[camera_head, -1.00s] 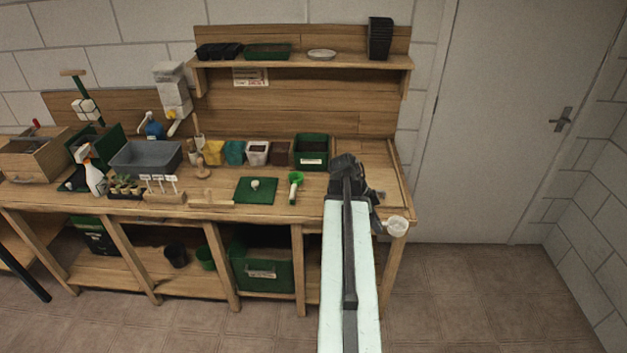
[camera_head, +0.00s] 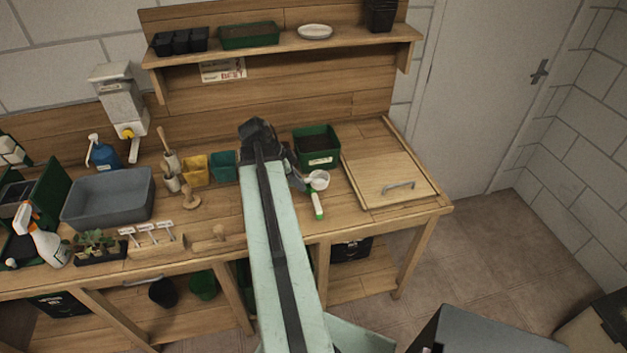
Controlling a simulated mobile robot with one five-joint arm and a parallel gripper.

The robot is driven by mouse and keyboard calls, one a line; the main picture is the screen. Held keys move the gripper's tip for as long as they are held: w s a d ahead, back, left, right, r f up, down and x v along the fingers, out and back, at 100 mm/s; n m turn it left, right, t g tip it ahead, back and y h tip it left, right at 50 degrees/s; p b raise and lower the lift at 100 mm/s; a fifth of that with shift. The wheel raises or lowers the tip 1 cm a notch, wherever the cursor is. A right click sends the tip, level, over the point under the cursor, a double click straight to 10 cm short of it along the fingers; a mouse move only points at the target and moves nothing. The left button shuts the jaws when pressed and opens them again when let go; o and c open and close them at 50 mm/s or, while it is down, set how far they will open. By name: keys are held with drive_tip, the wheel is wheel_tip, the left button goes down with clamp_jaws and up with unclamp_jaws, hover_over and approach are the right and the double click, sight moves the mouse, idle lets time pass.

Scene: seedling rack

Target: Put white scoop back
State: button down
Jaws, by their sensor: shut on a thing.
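The white scoop (camera_head: 318,179) is held at the tip of my gripper (camera_head: 301,181), with its round cup to the right of the jaws. My gripper is shut on it, above the bench in front of the green soil bin (camera_head: 332,155). The arm hides most of the jaws and the scoop's handle. I cannot tell how high the white scoop is above the bench.
A wooden hatch with a metal handle (camera_head: 388,192) takes up the right of the bench. Yellow (camera_head: 195,171) and teal (camera_head: 223,166) pots stand left of my arm. A grey basin (camera_head: 108,198) and a spray bottle (camera_head: 42,237) are farther left. The shelf (camera_head: 300,40) overhangs the back.

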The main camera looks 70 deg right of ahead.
drive_tip(key=shift+s+d+r, duration=0.1)
drive_tip(key=shift+s, duration=0.25)
drive_tip(key=shift+w, duration=0.1)
drive_tip(key=shift+d, duration=0.3)
drive_tip(key=s+d, duration=0.2)
drive_tip(key=d, duration=0.4)
drive_tip(key=s+d+f+b, duration=0.1)
drive_tip(key=s+d, duration=0.1)
drive_tip(key=d, duration=0.5)
drive_tip(key=shift+s+d+f, duration=0.15)
drive_tip(key=shift+s+f, duration=0.1)
drive_tip(key=shift+s, duration=0.1)
drive_tip(key=f+b, duration=0.1)
drive_tip(key=b, duration=0.1)
drive_tip(key=d+f+b, duration=0.1)
drive_tip(key=f+b, duration=0.1)
drive_tip(key=shift+s+f, duration=0.2)
drive_tip(key=shift+f, duration=0.1)
drive_tip(key=shift+f+b, duration=0.65)
drive_tip(key=c, duration=1.3)
unclamp_jaws()
drive_tip(key=shift+r, duration=0.15)
